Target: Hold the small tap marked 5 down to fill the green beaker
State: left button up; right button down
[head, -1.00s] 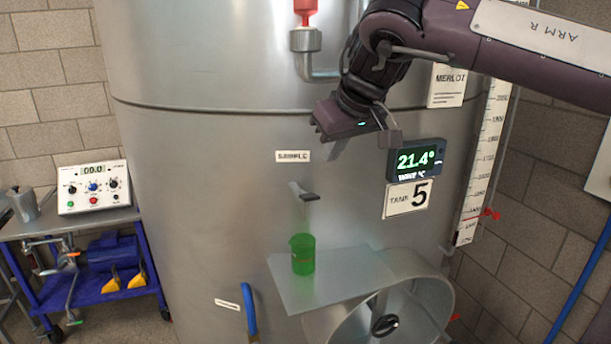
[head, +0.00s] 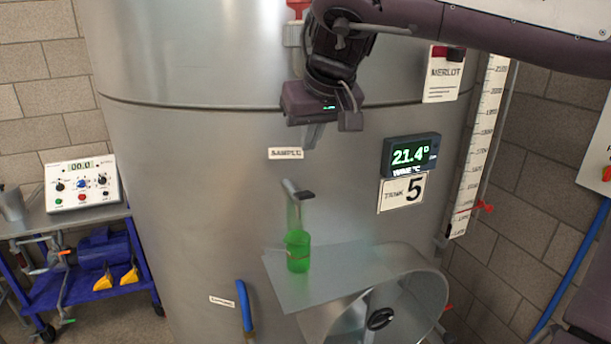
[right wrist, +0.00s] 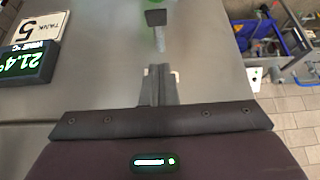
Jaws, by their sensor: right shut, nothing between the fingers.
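The small tap (head: 298,192) has a dark lever end and sticks out of the steel tank under the SAMPLE label. The green beaker (head: 298,253) stands upright on a metal shelf (head: 335,283) below it. A faint greenish band shows between tap and beaker; I cannot tell what it is. My right gripper (head: 312,137) is shut and empty, above the tap and apart from it. In the right wrist view the shut fingers (right wrist: 159,78) point toward the tap's dark lever (right wrist: 156,18). The beaker is mostly cut off there. My left gripper is out of view.
A temperature display (head: 411,155) and the tank 5 sign (head: 402,193) are right of the tap. A round hatch (head: 425,300) lies beneath the shelf. A blue handle (head: 245,305) is at lower left. A blue cart (head: 95,275) stands left of the tank.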

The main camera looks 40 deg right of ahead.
jog(key=p, duration=0.3)
send_over(302, 192)
jog(key=s, duration=0.2)
jog(key=f, duration=0.4)
jog(key=shift+w+a+f, duration=0.15)
jog(key=shift+w+f, duration=0.1)
jog(key=shift+f, duration=0.15)
notch_tip(302, 192, down, 4)
jog(key=shift+s+a+r+p, duration=0.15)
jog(key=shift+r+p, duration=0.1)
jog(key=shift+p, duration=0.5)
jog(key=shift+s+f, duration=0.2)
jog(key=shift+f, duration=0.45)
